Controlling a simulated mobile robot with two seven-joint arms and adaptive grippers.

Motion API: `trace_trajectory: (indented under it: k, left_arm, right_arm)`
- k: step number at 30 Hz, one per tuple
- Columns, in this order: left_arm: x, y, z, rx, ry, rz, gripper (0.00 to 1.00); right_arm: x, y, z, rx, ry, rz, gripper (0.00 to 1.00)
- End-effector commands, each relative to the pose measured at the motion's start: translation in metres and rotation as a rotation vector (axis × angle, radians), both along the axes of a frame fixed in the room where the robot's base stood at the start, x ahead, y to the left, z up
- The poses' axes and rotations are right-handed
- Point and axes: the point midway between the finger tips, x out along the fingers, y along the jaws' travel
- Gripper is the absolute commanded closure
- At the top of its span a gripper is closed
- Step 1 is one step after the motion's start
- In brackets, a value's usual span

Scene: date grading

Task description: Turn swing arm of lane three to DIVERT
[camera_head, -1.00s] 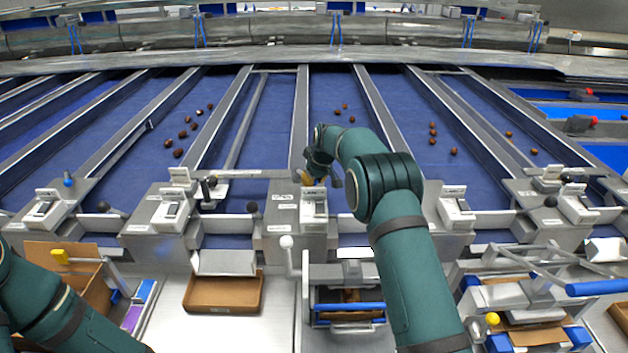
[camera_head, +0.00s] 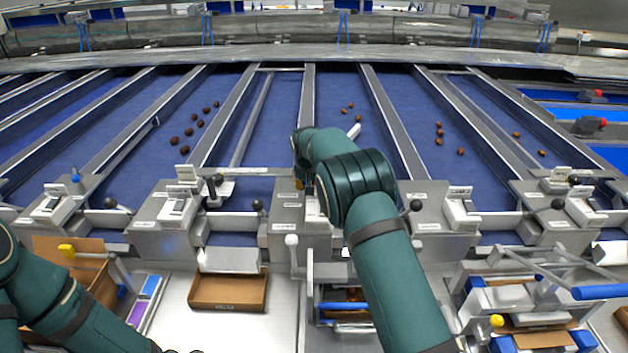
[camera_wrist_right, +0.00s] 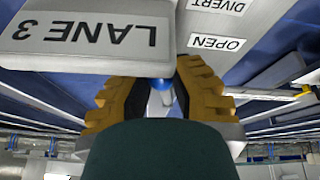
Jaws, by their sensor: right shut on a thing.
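My right gripper (camera_head: 300,182) is at the lane-three post, mostly hidden behind my own right arm in the head view. In the right wrist view its yellow fingers (camera_wrist_right: 160,97) are closed around a small lever with a blue knob (camera_wrist_right: 156,82). The LANE 3 plate (camera_wrist_right: 98,38) shows upside down beside it. The DIVERT label (camera_wrist_right: 218,6) and OPEN label (camera_wrist_right: 215,42) are on the grey housing; the knob is nearer OPEN in this view. A pale bar end (camera_head: 354,131), perhaps the swing arm, sticks out past my forearm over the blue belt.
Dates (camera_head: 352,110) lie on the belt beyond my arm. Neighbouring posts carry black-knobbed levers (camera_head: 257,205). An open brown carton (camera_head: 228,305) lies at front left.

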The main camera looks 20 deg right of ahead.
Motion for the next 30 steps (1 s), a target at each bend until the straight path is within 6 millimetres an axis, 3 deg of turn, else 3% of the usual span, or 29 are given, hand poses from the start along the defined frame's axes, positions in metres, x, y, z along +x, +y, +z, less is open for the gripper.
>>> trace_trajectory:
  k: [12,29,30]
  left_arm:
    - [0.0,0.0,0.006,-0.001,0.001,0.0,1.0]
    - [0.0,0.0,0.007,-0.001,0.0,-0.001,1.0]
    - [0.0,0.0,0.007,-0.001,0.0,-0.001,1.0]
  right_arm:
    - [0.002,0.019,-0.003,-0.001,0.004,-0.213,1.0]
    - [0.003,0.022,-0.002,0.003,0.004,-0.252,1.0]
    - [0.003,0.022,-0.002,0.003,0.004,-0.252,0.73]
